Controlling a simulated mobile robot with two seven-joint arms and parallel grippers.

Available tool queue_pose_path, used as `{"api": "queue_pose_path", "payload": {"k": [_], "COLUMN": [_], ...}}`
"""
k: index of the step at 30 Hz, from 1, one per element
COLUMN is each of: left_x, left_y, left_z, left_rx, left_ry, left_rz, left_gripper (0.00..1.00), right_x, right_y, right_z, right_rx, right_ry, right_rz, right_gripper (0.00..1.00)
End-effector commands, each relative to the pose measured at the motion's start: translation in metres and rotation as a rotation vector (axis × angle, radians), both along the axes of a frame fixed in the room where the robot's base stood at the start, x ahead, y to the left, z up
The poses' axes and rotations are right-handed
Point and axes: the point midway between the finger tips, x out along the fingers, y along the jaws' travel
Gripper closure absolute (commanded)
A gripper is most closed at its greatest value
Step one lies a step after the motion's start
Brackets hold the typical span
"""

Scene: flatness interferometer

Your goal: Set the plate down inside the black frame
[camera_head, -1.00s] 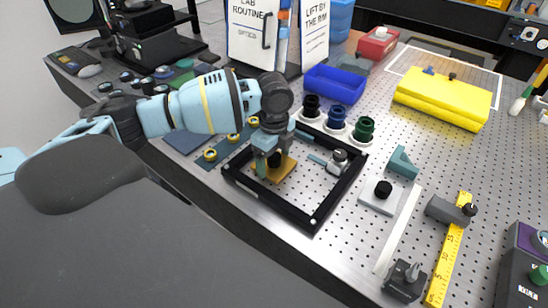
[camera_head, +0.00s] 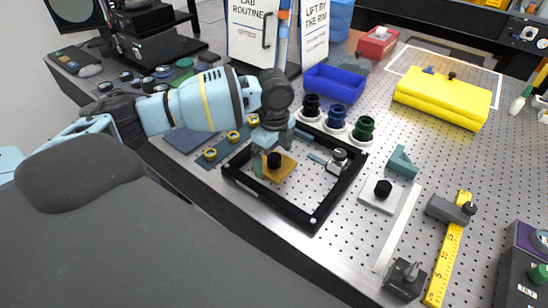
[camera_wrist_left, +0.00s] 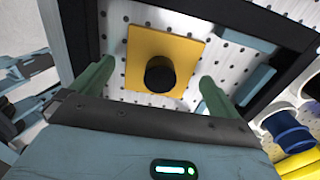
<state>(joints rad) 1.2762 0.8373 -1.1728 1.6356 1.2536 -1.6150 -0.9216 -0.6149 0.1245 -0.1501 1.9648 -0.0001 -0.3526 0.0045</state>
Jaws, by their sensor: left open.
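The gold-yellow square plate (camera_head: 283,171) with a black knob (camera_head: 274,159) lies on the perforated table inside the black frame (camera_head: 305,219). It also shows in the left wrist view (camera_wrist_left: 185,52), flat and clear of the frame's bars. My left gripper (camera_head: 268,153) is over the plate. Its two green fingers stand apart on either side of the knob without touching it, seen in the left wrist view (camera_wrist_left: 155,88). The gripper is open and empty. My right gripper is not in view.
A clamp-like fitting (camera_head: 338,162) sits at the frame's far right side. Black, blue and green knobs (camera_head: 336,118) stand behind it, near a blue bin (camera_head: 334,84). A grey plate with a black knob (camera_head: 380,197) lies to the right. The perforated table (camera_head: 455,155) has free room further right.

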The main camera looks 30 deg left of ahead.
Motion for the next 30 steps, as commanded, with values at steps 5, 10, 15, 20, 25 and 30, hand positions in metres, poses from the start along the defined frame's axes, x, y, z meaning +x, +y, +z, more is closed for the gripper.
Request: {"api": "queue_pose_path", "payload": {"k": [5, 10, 15, 20, 25, 30], "left_x": [0.001, 0.001, 0.001, 0.001, 0.0, 0.0], "left_y": [0.0, -0.001, 0.0, 0.0, 0.0, 0.0], "left_z": [0.037, 0.071, 0.096, 0.107, 0.11, 0.11], "left_rx": [-0.003, -0.002, -0.002, -0.002, -0.001, -0.001], "left_ry": [-0.008, -0.006, -0.004, -0.002, 0.0, 0.0], "left_rz": [0.0, 0.0, 0.001, 0.001, 0.001, 0.0], "left_gripper": [0.0, 0.0, 0.0, 0.0, 0.0, 0.0], "right_x": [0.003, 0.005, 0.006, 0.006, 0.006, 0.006], "right_y": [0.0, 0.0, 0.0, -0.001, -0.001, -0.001], "right_z": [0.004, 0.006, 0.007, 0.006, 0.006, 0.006], "right_rx": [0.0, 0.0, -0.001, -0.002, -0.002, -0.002], "right_ry": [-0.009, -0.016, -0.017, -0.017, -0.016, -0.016], "right_rz": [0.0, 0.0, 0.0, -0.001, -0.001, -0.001], "right_gripper": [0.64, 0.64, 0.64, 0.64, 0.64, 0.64]}}
